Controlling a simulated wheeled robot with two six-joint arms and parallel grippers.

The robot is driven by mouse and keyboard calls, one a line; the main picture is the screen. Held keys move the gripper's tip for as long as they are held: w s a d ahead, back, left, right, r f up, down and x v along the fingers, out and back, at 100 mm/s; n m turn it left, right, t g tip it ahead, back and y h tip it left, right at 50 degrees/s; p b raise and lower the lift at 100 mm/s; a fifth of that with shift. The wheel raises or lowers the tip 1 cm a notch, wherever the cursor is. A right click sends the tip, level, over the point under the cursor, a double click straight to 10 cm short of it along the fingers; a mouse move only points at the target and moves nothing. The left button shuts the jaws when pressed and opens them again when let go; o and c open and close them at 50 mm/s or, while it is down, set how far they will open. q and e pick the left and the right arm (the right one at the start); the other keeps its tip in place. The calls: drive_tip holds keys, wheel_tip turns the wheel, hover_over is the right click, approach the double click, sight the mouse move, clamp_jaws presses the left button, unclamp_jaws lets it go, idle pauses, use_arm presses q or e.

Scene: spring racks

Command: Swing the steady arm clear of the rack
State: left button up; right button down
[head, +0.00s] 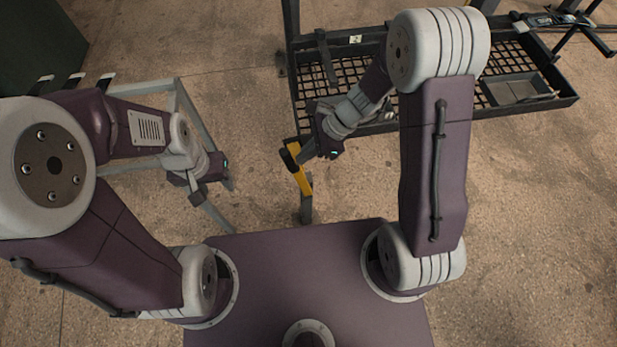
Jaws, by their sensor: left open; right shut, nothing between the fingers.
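A yellow bar with a black end (302,181), which looks like the steady arm, stands out from the near left corner of the black mesh rack (540,107). A dark post shows below the bar. My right gripper (308,157) is shut and empty. Its fingertips are close beside the bar's black end; I cannot tell whether they touch. My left gripper (228,182) is open and empty, to the left of the bar and apart from it. My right arm hides part of the rack's middle.
A shallow grey tray (515,90) sits on the mesh at the right. A grey tube frame (196,120) stands at the left, behind and below my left arm. A dark green block (35,40) is at the top left. Floor is clear at the right.

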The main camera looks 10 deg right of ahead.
drive_tip(key=shift+a+p, duration=0.8)
drive_tip(key=shift+a, duration=8.9)
drive_tip(key=d+b, duration=0.1)
drive_tip(key=d, duration=0.5)
drive_tip(key=shift+s+f, duration=0.2)
